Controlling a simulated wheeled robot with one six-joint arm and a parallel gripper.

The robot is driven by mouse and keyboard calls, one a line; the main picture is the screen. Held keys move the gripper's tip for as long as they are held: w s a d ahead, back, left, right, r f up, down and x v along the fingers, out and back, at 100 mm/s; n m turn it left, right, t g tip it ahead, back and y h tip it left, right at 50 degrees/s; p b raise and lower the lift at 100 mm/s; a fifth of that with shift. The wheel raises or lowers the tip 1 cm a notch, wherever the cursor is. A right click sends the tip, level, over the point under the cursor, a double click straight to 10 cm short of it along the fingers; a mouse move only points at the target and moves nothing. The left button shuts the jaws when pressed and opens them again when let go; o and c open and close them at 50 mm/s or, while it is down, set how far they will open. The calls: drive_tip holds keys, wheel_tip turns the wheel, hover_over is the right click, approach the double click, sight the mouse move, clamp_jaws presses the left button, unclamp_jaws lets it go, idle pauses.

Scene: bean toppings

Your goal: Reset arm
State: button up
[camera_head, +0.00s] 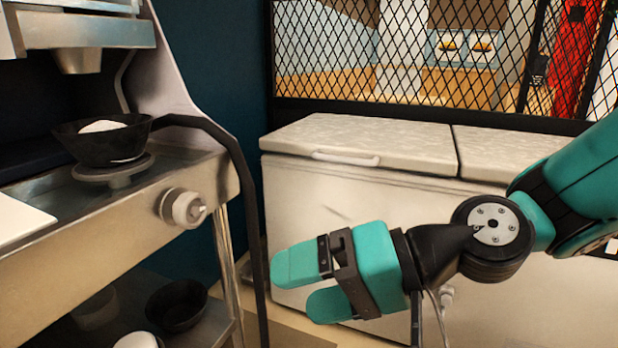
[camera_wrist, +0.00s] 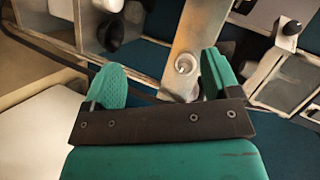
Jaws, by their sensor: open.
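My gripper (camera_head: 300,285) is at the lower middle of the head view, with teal fingers pointing left. It is open and empty, held in free air in front of the white chest freezer and to the right of the steel counter. In the wrist view my gripper (camera_wrist: 163,88) shows its two teal fingers spread apart with nothing between them. My arm comes in from the right edge of the head view.
A black bowl (camera_head: 90,145) with something white in it sits on a round stand on the steel counter (camera_head: 110,215). A knob (camera_head: 187,208) juts from the counter's front. More dark bowls (camera_head: 177,305) sit on the lower shelf. A white freezer (camera_head: 330,205) stands behind my gripper.

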drive_tip(key=s+d+f+n+h, duration=0.2)
drive_tip(key=s+d+n+h, duration=0.3)
drive_tip(key=d+h, duration=0.65)
drive_tip(key=s+d+r+y+p, duration=0.1)
drive_tip(key=r+p, duration=0.8)
drive_tip(key=d+r+g+y+p, duration=0.1)
drive_tip(key=d+r+p, duration=0.1)
drive_tip(key=r+p, duration=0.7)
drive_tip(key=shift+s+d+m, duration=0.2)
drive_tip(key=shift+s+m, duration=0.15)
drive_tip(key=shift+m, duration=0.05)
drive_tip(key=shift+f, duration=0.1)
drive_tip(key=shift+c, duration=0.2)
